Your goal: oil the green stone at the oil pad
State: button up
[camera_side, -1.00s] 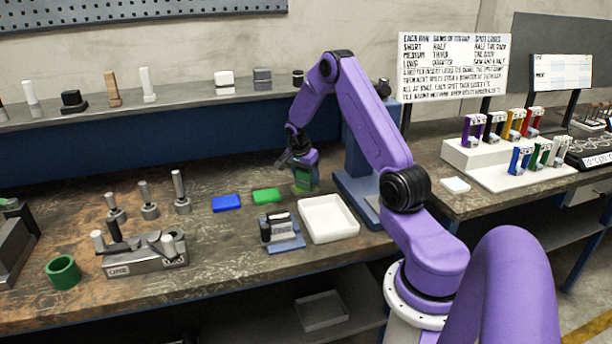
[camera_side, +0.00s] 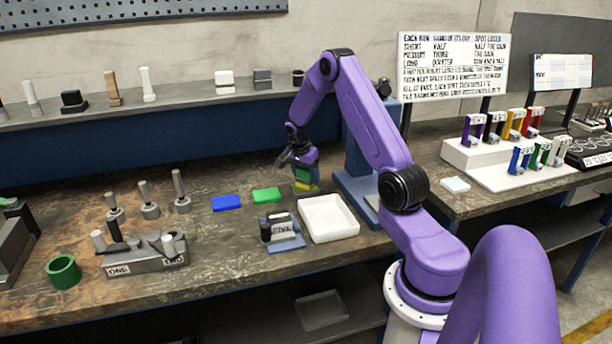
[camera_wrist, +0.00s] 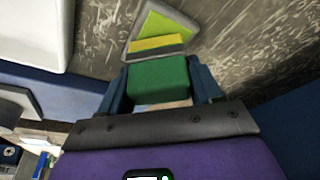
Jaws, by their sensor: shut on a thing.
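My gripper (camera_wrist: 160,88) is shut on a dark green block, the green stone (camera_wrist: 158,78), with a blue finger on each side of it. A bright yellow strip (camera_wrist: 155,45) shows at the stone's far end; I cannot tell whether it is part of the stone. Just beyond lies a yellow-green pad (camera_wrist: 172,30) in a grey surround, which looks like the oil pad. In the side view my gripper (camera_side: 303,172) is low over the bench, right of a bright green block (camera_side: 266,195). The pad is mostly hidden there, and contact with it cannot be told.
A white tray (camera_side: 328,219) stands just in front of my gripper. A blue block (camera_side: 226,202) lies to the left, and a small blue-based fixture (camera_side: 283,242) stands left of the tray. A grey holder (camera_side: 146,262) and a green ring (camera_side: 63,272) are farther left.

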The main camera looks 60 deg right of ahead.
jog(key=shift+r, duration=3.25)
